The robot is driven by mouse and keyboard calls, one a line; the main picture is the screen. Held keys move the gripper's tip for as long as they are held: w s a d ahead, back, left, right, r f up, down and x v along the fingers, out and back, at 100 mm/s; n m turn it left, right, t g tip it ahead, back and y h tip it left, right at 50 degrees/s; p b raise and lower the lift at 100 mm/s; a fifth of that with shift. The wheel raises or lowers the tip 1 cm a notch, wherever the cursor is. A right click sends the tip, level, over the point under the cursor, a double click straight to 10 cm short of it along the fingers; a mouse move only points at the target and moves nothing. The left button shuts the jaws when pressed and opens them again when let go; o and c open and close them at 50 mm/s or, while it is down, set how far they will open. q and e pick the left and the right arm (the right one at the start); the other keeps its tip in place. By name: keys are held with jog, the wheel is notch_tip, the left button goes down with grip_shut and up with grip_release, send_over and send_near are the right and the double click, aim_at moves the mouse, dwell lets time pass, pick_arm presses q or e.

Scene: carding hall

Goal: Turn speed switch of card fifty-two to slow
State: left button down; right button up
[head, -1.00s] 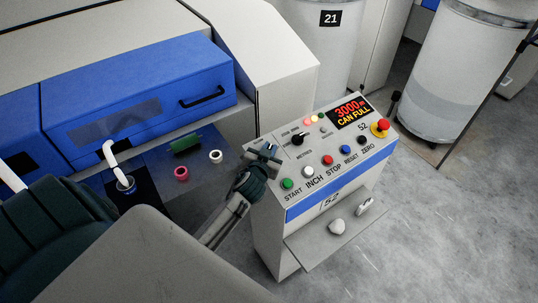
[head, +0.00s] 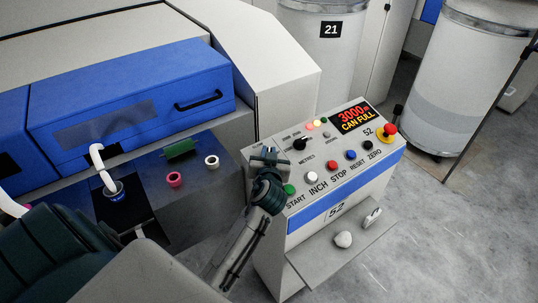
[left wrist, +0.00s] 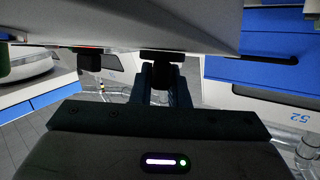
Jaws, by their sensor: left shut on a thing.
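The grey control panel of card 52 (head: 335,175) stands in the middle of the head view, with "52" on its front and a lit display (head: 356,117) reading "3000 m CAN FULL". My left gripper (head: 269,155) is at the panel's left top edge, above the green start button (head: 289,190). It is shut on a small black knob (left wrist: 162,56), seen between the fingertips in the left wrist view. The gripper mostly hides this knob and its markings in the head view, so I cannot read its setting. A second black selector knob (head: 300,143) sits to its right. My right gripper is not in view.
A red mushroom button (head: 390,129) is at the panel's right corner. A shelf (head: 330,261) juts out below with two pale lumps. A blue-covered machine (head: 130,105) is at left, and a white can (head: 325,60) stands behind the panel.

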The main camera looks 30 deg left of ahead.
pick_arm(q)
jog(key=c, duration=1.4)
grip_release()
jog(key=b+v, duration=0.2)
jog(key=v, duration=0.8)
jog(key=shift+s+d+b, duration=0.2)
jog(key=shift+s+b, duration=0.15)
jog(key=shift+b, duration=0.05)
